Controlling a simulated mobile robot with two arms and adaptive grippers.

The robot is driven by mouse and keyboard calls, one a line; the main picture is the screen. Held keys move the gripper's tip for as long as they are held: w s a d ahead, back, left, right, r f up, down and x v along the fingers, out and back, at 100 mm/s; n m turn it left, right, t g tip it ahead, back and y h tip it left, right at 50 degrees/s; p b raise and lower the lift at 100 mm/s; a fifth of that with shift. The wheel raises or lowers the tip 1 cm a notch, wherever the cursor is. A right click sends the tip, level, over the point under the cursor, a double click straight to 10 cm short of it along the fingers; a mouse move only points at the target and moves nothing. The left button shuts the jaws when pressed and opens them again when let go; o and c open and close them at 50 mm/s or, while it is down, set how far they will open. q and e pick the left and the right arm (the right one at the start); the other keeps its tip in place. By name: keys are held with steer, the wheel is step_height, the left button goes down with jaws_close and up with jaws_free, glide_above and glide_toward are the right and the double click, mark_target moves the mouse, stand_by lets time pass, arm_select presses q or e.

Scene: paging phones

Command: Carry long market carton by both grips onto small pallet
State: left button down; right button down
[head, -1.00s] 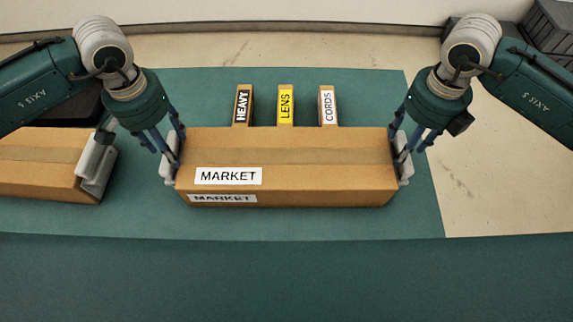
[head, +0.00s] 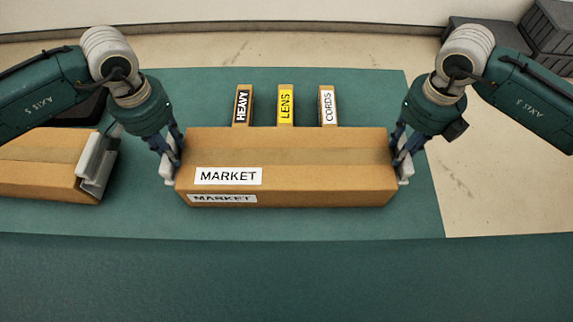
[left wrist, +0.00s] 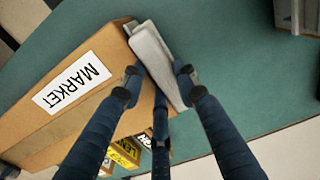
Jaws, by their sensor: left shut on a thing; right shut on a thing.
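The long market carton (head: 300,175) is a brown box with white MARKET labels, resting on the green surface in the head view. It has a pale grip at each end. My left gripper (head: 170,160) is shut on the left grip (head: 167,172). In the left wrist view its fingers (left wrist: 158,80) straddle the pale grip (left wrist: 160,62) at the end of the carton (left wrist: 80,80). My right gripper (head: 401,158) is shut on the right grip (head: 406,174). I cannot make out the small pallet in these views.
Three narrow boxes labelled HEAVY (head: 243,105), LENS (head: 286,105) and CORDS (head: 328,105) stand just behind the carton. Another brown carton (head: 40,165) with a pale end grip lies at the left. Dark crates (head: 500,50) stand at the back right.

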arm_select(q)
steer(key=shift+w+r, duration=0.1)
steer(key=shift+r, duration=0.1)
arm_select(e)
steer(key=shift+w+r, duration=0.1)
steer(key=shift+r, duration=0.1)
